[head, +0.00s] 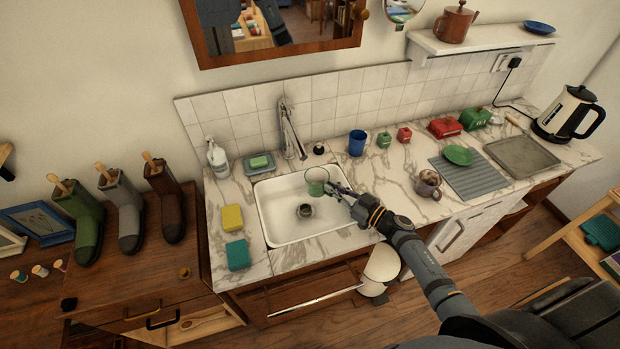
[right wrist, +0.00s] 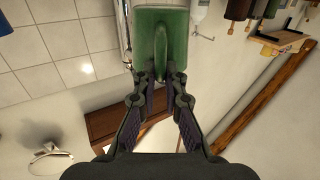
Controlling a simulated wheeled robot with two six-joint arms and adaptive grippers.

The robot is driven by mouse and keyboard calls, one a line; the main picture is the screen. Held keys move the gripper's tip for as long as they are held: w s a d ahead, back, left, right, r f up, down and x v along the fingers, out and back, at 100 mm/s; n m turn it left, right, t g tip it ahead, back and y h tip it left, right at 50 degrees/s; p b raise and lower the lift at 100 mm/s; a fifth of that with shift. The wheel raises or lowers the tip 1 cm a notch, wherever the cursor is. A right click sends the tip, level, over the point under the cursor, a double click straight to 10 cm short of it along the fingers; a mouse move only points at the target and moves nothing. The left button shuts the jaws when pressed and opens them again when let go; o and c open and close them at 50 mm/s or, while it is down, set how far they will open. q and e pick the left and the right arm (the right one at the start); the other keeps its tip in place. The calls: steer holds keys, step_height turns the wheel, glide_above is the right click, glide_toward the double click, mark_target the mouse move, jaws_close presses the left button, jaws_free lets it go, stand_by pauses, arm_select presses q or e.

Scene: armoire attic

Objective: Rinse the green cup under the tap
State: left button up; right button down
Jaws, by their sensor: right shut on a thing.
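The green cup (head: 316,181) is above the white sink basin (head: 266,220), to the lower right of the metal tap (head: 288,130). My right gripper (head: 337,192) is shut on the cup and reaches over the basin from the right. In the right wrist view the green cup (right wrist: 160,25) fills the top middle, with its handle between the fingertips of the right gripper (right wrist: 161,80). Whether water runs from the tap cannot be told. My left gripper is not in view.
A soap dish (head: 252,168) with green soap and a soap bottle (head: 217,158) stand behind the basin. Yellow (head: 232,217) and teal (head: 238,254) sponges lie left of it. A blue cup (head: 357,142) and a brown mug (head: 428,184) stand to the right.

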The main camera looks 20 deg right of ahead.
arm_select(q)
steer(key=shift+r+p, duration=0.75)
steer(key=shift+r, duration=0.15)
arm_select(e)
steer(key=shift+s+d, duration=0.2)
steer(key=shift+s, duration=0.55)
steer(key=shift+s+d, duration=0.2)
steer(key=shift+s, duration=0.6)
steer(key=shift+s+d, duration=0.2)
steer(key=shift+s, duration=0.55)
arm_select(q)
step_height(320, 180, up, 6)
steer(key=p, duration=0.5)
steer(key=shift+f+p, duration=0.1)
steer(key=shift+p, duration=0.3)
arm_select(e)
steer(key=s+d+r, duration=0.1)
steer(key=s+r, duration=0.3)
steer(key=shift+s+d, duration=0.2)
steer(key=shift+s, duration=0.2)
